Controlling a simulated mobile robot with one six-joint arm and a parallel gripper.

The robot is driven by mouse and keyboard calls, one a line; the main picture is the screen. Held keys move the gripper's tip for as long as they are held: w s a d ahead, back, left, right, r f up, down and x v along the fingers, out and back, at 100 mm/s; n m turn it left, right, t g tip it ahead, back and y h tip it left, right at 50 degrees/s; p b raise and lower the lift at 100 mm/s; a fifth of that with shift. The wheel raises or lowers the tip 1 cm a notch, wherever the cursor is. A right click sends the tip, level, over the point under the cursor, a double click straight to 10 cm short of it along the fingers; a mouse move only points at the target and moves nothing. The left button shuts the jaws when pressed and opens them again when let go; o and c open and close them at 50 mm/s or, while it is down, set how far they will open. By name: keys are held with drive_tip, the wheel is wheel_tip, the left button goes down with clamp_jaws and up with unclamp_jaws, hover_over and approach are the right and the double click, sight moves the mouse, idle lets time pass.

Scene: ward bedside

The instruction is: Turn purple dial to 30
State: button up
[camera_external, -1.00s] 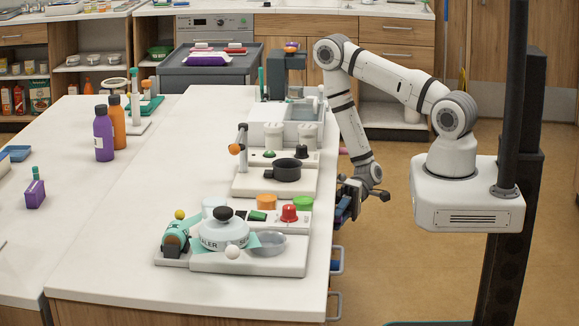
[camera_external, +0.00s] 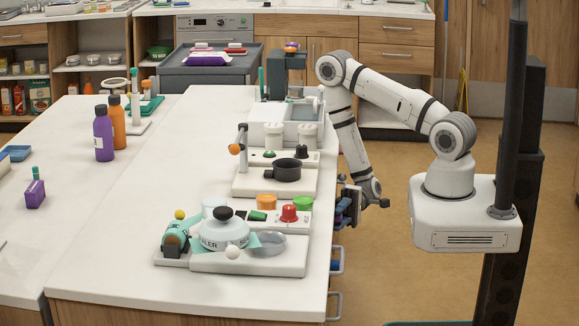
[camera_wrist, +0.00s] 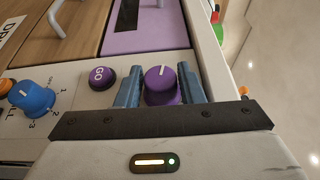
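The purple dial (camera_wrist: 161,86) shows in the wrist view on a light panel, with a white pointer mark pointing up in the picture. My gripper (camera_wrist: 158,74) has its two blue fingers on either side of the dial, open, with a thin gap at the left; contact at the right is unclear. The dial's scale numbers are hidden. In the external view my gripper (camera_external: 347,208) is beside the table's right edge, and the dial cannot be made out there.
A purple GO button (camera_wrist: 102,77) lies just left of the left finger. A blue dial (camera_wrist: 33,97) with numbers is farther left. A purple drawer front (camera_wrist: 150,28) with a handle is above. The white table (camera_external: 110,240) holds several devices near my gripper.

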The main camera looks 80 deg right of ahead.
drive_tip(key=o, duration=0.3)
drive_tip(key=shift+o, duration=0.2)
drive_tip(key=b+v, duration=0.1)
drive_tip(key=v, duration=0.6)
drive_tip(key=shift+s+d, duration=0.2)
drive_tip(key=shift+d, duration=0.15)
drive_tip(key=shift+b, duration=0.35)
